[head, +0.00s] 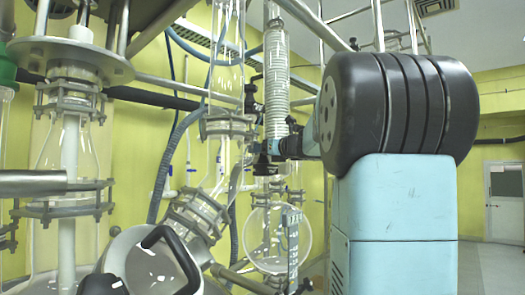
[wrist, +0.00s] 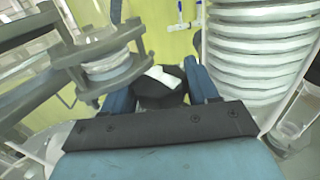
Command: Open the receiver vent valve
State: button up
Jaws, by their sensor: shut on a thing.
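My gripper (wrist: 158,80) shows in the wrist view as two blue fingers, one on each side of a dark valve part with a white piece on it, which I take for the receiver vent valve (wrist: 160,98). The fingers are shut on it. The exact contact and the angle of its handle are hard to make out. In the head view my gripper (head: 270,150) is small, among dark fittings beside the glass column. The valve cannot be told apart there. A round glass vessel (head: 275,238), perhaps the receiver, hangs below.
A coiled glass condenser (wrist: 258,45) stands close on the right in the wrist view, and a flanged glass joint (wrist: 105,65) close on the left. In the head view, clamped glassware (head: 68,150), hoses and metal rails crowd the left. Small blue-handled taps (wrist: 187,24) are on the wall behind.

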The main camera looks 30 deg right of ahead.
jog(key=n+g+y, duration=0.1)
jog(key=y, duration=0.1)
jog(key=n+g+y, duration=0.1)
jog(key=n+y, duration=0.1)
jog(key=n+g+y, duration=0.1)
jog(key=y, duration=0.1)
jog(key=shift+s+d+r+n, duration=0.15)
jog(key=shift+r+n, duration=0.15)
jog(key=shift+n, duration=0.1)
jog(key=shift+s+r+n+g+y, duration=0.1)
jog(key=shift+n+g+y, duration=1.05)
jog(key=shift+y, duration=0.25)
jog(key=o, duration=0.7)
jog(key=v, duration=0.8)
jog(key=shift+f, duration=0.25)
